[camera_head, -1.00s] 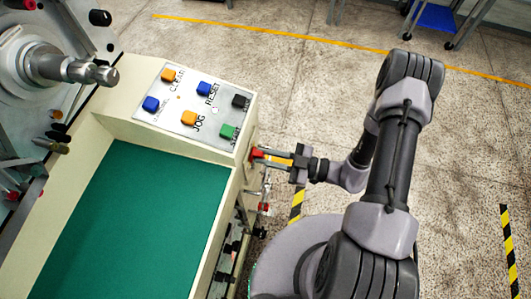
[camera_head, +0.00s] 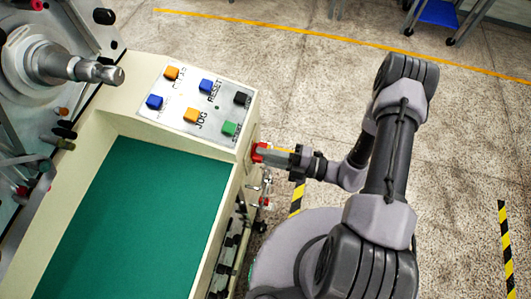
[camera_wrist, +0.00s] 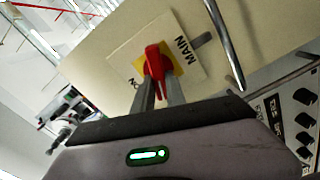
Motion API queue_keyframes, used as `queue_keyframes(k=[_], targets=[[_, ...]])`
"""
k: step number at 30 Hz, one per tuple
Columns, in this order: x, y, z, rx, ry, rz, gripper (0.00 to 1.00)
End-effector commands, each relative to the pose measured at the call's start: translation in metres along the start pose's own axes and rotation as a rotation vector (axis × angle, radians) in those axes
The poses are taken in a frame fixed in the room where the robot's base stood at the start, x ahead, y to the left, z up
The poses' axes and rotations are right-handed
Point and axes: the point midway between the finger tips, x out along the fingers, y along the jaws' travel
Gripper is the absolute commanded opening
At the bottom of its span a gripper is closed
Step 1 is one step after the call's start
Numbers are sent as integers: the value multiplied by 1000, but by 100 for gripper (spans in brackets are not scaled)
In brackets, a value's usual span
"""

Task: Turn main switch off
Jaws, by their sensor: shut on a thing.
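The main switch has a red handle (camera_wrist: 154,62) on a yellow plate (camera_wrist: 139,68), beside a label reading MAIN (camera_wrist: 182,48). In the head view the red handle (camera_head: 258,152) sticks out from the right side of the cream machine cabinet (camera_head: 190,146). My gripper (camera_wrist: 160,88) is shut on the red handle, with one finger on each side of it. It also shows in the head view (camera_head: 272,154), reaching in from the right. The lower part of the handle is partly hidden between the fingers.
A panel (camera_head: 197,107) with coloured buttons sits on the cabinet top just above the switch. Metal rods and fittings (camera_head: 264,190) stick out below it. A green surface (camera_head: 140,215) fills the cabinet top. Open floor (camera_head: 320,100) lies to the right.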

Motion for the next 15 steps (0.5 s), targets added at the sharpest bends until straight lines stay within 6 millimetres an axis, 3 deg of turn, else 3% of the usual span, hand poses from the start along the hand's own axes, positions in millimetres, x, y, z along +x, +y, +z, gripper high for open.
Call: queue_keyframes(k=[15], targets=[[0,-4,0,-321,0,0,0]])
